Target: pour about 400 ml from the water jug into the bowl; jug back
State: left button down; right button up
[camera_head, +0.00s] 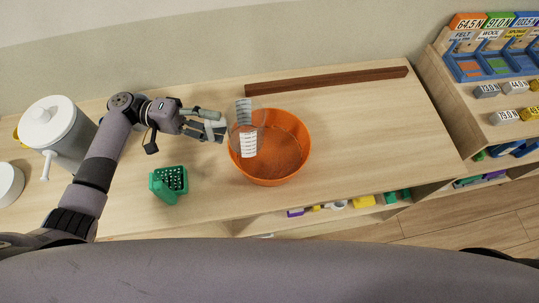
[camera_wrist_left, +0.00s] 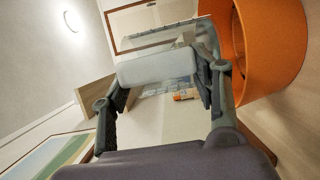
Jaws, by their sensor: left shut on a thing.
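The water jug (camera_head: 249,144) is clear, with white scale strips. In the head view it is above the left part of the orange bowl (camera_head: 297,128). My left gripper (camera_head: 217,128) is shut on the jug at its left side, just left of the bowl rim. In the left wrist view the clear jug wall (camera_wrist_left: 160,42) is beyond the gripper (camera_wrist_left: 160,75), and the bowl (camera_wrist_left: 268,45) is at the right. The jug's exact tilt and water level are hard to tell. I cannot make out water in the bowl. My right gripper is out of view.
A green perforated holder (camera_head: 169,182) stands left of the bowl. A white lidded container with a tap (camera_head: 57,130) stands at the far left. A dark wooden bar (camera_head: 325,82) lies behind the bowl. The counter (camera_head: 385,135) is clear to the right, before a display shelf (camera_head: 460,100).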

aim_at(225, 117)
pick_arm(q)
jog(key=shift+r, duration=0.1)
notch_tip(225, 117, up, 4)
jog(key=p, duration=0.3)
dwell(0.4)
jog(key=shift+f+b, duration=0.25)
jog(key=shift+b, duration=0.3)
jog(key=shift+r+h, duration=0.2)
jog(key=shift+h, duration=0.1)
